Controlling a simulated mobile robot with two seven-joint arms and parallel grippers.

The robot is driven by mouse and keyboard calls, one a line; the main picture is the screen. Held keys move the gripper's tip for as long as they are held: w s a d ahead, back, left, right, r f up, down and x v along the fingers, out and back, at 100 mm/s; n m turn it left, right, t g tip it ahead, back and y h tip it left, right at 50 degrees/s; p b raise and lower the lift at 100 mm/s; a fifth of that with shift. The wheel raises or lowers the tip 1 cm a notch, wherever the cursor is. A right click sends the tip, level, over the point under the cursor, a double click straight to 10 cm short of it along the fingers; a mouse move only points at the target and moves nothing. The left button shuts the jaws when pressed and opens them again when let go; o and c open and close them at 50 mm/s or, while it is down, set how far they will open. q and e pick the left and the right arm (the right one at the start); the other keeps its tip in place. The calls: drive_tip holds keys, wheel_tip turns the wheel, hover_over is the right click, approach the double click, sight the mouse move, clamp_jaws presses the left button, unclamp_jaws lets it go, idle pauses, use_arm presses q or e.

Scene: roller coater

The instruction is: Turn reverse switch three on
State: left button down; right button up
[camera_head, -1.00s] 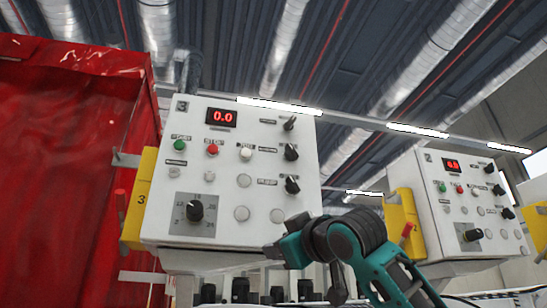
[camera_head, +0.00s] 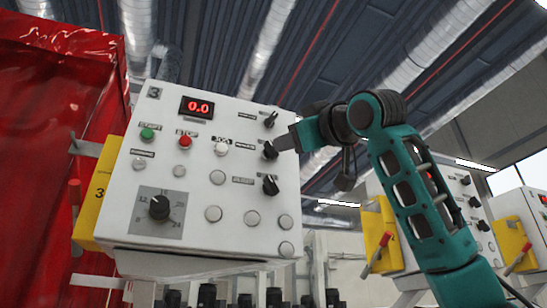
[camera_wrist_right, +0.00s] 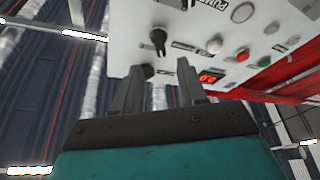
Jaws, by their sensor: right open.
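Control panel 3 (camera_head: 175,225) is a white sloped box with a red 0.0 display and "3" at its top left. Its right side carries a column of black switches: a top one (camera_head: 270,119), a middle one (camera_head: 270,150) and a lower one (camera_head: 270,185). Their labels are too small to read surely, so I cannot tell which is reverse. My right gripper (camera_head: 285,143) is at the panel's right edge, close to the middle switch; contact is unclear. In the right wrist view the gripper (camera_wrist_right: 162,68) is open, its fingers below the middle switch (camera_wrist_right: 158,38). My left gripper is out of view.
Green (camera_head: 147,133), red (camera_head: 185,142) and white (camera_head: 221,148) buttons and a large dial (camera_head: 159,207) share the panel. A red curtain (camera_head: 50,170) stands left. More panels with yellow brackets (camera_head: 378,238) stand at right. Free space lies above the panel.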

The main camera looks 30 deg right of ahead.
sight(273, 147)
drive_tip(key=p+x, duration=0.2)
drive_tip(key=x, duration=0.5)
drive_tip(key=shift+w, duration=0.25)
drive_tip(key=shift+c, duration=0.3)
drive_tip(key=shift+r, duration=0.1)
clamp_jaws()
